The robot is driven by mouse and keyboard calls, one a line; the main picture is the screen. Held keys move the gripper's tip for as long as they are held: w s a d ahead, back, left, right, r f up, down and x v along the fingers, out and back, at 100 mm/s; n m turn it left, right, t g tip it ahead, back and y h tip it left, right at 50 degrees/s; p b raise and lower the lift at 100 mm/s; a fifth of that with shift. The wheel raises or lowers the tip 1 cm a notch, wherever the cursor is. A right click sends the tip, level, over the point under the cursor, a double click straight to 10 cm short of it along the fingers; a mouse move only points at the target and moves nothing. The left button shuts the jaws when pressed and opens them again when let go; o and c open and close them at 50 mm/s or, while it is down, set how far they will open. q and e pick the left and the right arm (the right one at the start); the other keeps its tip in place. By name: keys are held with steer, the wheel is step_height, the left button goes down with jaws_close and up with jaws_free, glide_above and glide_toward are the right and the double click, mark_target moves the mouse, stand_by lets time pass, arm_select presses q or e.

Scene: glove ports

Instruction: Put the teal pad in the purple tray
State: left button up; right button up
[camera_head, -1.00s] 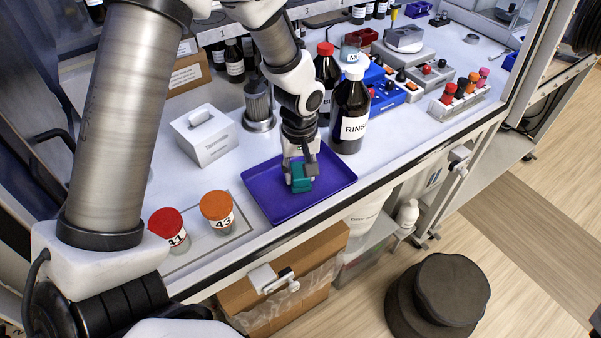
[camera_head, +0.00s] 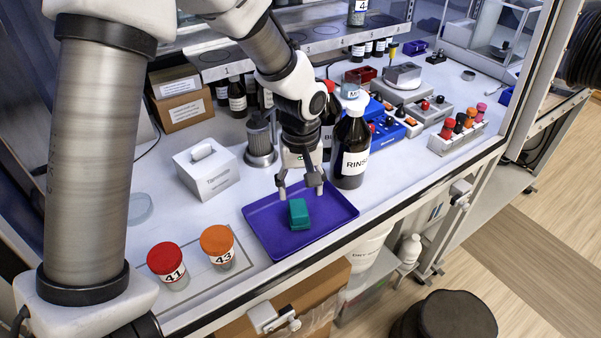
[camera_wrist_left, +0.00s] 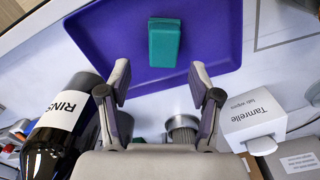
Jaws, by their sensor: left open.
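The teal pad (camera_head: 299,214) lies in the purple tray (camera_head: 265,222), on its floor near the middle. In the left wrist view the teal pad (camera_wrist_left: 164,42) also rests inside the purple tray (camera_wrist_left: 100,30), beyond my fingertips. My left gripper (camera_head: 301,192) is open and empty, above the back part of the tray and apart from the pad. Its two spread fingers also show in the left wrist view (camera_wrist_left: 158,85). My right gripper is not in view.
A dark RINSE bottle (camera_head: 351,145) stands close to the right of my left gripper. A white tissue box (camera_head: 206,170) stands left of the tray. Jars with a red lid (camera_head: 168,262) and an orange lid (camera_head: 217,244) stand at the front left.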

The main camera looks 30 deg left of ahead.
mark_target(300, 207)
arm_select(q)
step_height(300, 207, up, 6)
steer(key=shift+f, duration=0.1)
